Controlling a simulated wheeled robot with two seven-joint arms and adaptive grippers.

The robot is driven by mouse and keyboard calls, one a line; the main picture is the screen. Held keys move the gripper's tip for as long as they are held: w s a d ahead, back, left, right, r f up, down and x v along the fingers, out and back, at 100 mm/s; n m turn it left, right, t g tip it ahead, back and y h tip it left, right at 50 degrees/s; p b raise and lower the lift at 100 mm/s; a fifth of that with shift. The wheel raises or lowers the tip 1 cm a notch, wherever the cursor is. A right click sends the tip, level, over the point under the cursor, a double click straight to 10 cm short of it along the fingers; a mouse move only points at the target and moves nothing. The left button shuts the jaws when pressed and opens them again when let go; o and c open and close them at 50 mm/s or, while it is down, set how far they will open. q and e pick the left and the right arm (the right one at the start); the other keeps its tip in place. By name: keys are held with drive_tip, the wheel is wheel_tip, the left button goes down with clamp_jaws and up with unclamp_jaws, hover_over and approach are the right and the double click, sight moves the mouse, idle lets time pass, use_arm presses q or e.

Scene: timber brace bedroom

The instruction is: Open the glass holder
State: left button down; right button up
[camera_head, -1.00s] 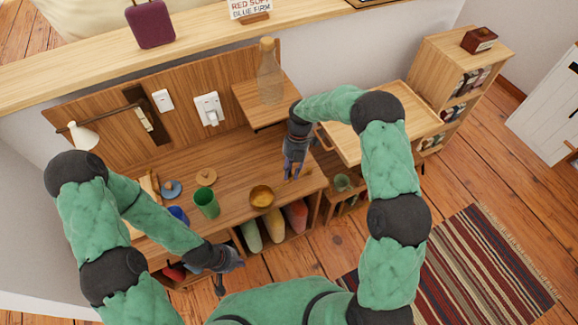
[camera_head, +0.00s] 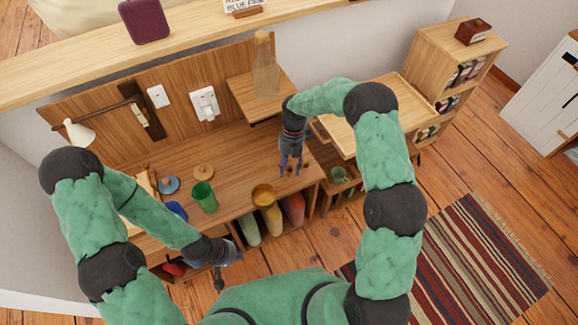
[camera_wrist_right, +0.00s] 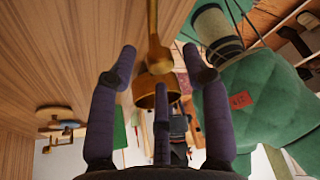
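No object is clearly identifiable as the glass holder. A light wooden tray-like top (camera_head: 372,112) sits above a small open cabinet at the right of the desk, partly hidden by my right arm. A green mug (camera_head: 339,174) stands under it. My right gripper (camera_head: 291,170) points down over the desk's right end, left of that cabinet.
A glass bottle (camera_head: 265,65) stands on a raised shelf (camera_head: 240,88) behind my right gripper. Coloured vases fill the shelf below. A striped rug (camera_head: 470,255) lies on open floor.

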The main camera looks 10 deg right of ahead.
drive_tip(key=shift+d, duration=0.1)
drive_tip(key=shift+w+d+r, duration=0.1)
drive_tip(key=shift+w+r, duration=0.15)
drive_tip(key=shift+r, duration=0.1)
drive_tip(key=v, duration=1.1)
